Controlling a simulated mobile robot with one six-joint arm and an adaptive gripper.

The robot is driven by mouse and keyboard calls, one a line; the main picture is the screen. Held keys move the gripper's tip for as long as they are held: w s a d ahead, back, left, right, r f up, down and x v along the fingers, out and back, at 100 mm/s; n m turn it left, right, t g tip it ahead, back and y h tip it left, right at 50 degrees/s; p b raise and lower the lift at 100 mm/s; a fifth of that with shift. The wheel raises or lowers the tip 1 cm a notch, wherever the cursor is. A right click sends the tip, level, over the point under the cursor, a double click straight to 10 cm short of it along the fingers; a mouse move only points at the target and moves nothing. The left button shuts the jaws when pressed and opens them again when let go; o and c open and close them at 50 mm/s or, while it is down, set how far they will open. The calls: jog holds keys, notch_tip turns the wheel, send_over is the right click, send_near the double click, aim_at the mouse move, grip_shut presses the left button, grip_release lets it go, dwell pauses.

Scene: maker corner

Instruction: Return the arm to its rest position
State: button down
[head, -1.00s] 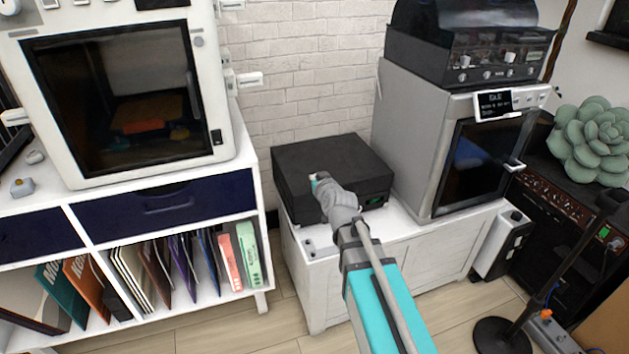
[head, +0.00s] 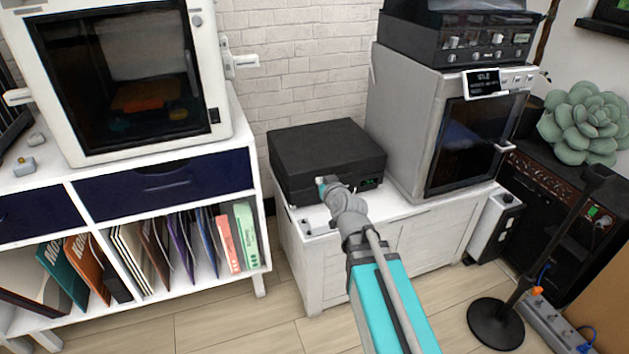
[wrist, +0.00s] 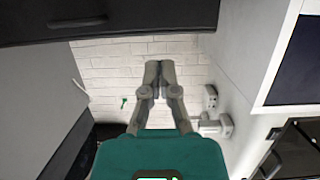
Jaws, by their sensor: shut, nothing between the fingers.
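My turquoise and grey arm (head: 385,303) reaches up from the bottom of the head view. Its grey end is in front of the black box on the white cabinet; the fingers are hard to make out there. In the wrist view my gripper (wrist: 159,66) shows two grey fingers with their tips together and nothing between them. The white brick wall lies behind the fingertips.
The black box (head: 325,150) stands on a low white cabinet (head: 390,240). Right of it is a grey oven-like machine (head: 400,125). A white shelf unit (head: 262,240) with folders stands left. A black stand (head: 496,325) is at lower right.

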jog(key=shift+s+d+f, duration=0.1)
jog(key=shift+s, duration=0.05)
jog(key=shift+s, duration=0.1)
dwell(0.3)
jog(key=shift+f, duration=0.1)
jog(key=s+d+f+g+h, duration=0.1)
jog(key=s+d+f+g, duration=0.3)
jog(key=s+f+g, duration=0.55)
jog(key=s+d+f+m+g+h+p, duration=0.1)
jog(key=s+d+m+g, duration=0.15)
jog(key=s, duration=0.25)
jog(key=s+d+f+m+g+h, duration=0.1)
jog(key=s+d+f+g+h, duration=0.15)
jog(key=s, duration=0.25)
notch_tip(320, 180, up, 38)
jog(key=p, duration=3.7)
jog(key=shift+y, duration=0.35)
